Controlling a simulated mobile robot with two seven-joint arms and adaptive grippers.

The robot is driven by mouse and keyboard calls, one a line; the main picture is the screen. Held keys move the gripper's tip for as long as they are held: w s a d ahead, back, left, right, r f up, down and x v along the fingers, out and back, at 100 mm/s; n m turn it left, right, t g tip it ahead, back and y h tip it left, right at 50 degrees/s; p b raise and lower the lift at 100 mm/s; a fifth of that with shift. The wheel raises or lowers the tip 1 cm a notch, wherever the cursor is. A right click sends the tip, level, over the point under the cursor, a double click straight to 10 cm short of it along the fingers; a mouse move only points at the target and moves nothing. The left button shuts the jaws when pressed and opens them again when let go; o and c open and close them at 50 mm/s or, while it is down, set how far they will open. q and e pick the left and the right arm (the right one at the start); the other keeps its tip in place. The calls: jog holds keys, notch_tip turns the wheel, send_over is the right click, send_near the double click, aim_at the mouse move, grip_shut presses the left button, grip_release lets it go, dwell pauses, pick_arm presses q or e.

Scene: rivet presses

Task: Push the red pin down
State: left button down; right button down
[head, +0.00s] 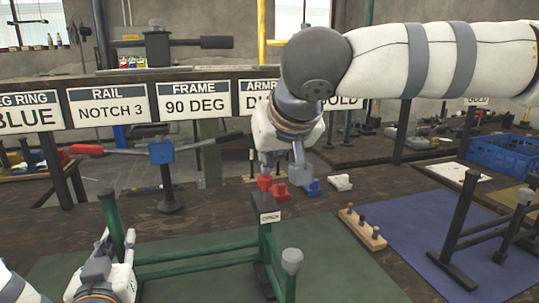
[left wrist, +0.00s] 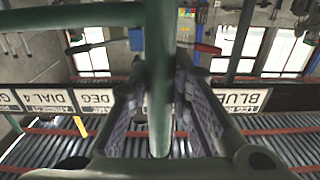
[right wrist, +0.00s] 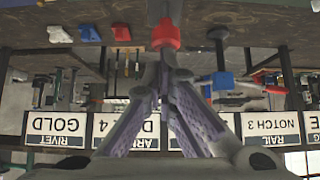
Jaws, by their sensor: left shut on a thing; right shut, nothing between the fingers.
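The red pin (head: 265,184) stands upright on top of a dark block with a small white label (head: 270,217), at the corner of a green frame (head: 195,261). My right gripper (head: 268,168) is shut and empty, pointing down right at the pin's top. In the right wrist view the red pin (right wrist: 166,36) lies just beyond the closed fingertips (right wrist: 164,68); whether they touch it I cannot tell. My left gripper (head: 112,250) is shut on a green post of the frame (head: 112,222). The left wrist view shows this post (left wrist: 159,90) between the fingers.
Red (head: 299,174), blue (head: 312,187) and white (head: 339,182) blocks lie behind the pin. A wooden peg holder (head: 362,230) stands to the right. A red-handled lever on a blue-headed stand (head: 161,152) is at left. Signs (head: 193,102) hang across the back.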

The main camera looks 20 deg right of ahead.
pick_arm(q)
jog(key=shift+r, duration=0.1)
pick_arm(e)
jog(key=shift+f, duration=1.05)
jog(key=w+r+v, duration=0.2)
jog(key=v, duration=1.1)
jog(key=shift+r, duration=0.1)
pick_arm(q)
jog(key=c, duration=1.5)
grip_release()
jog(key=shift+o, duration=0.5)
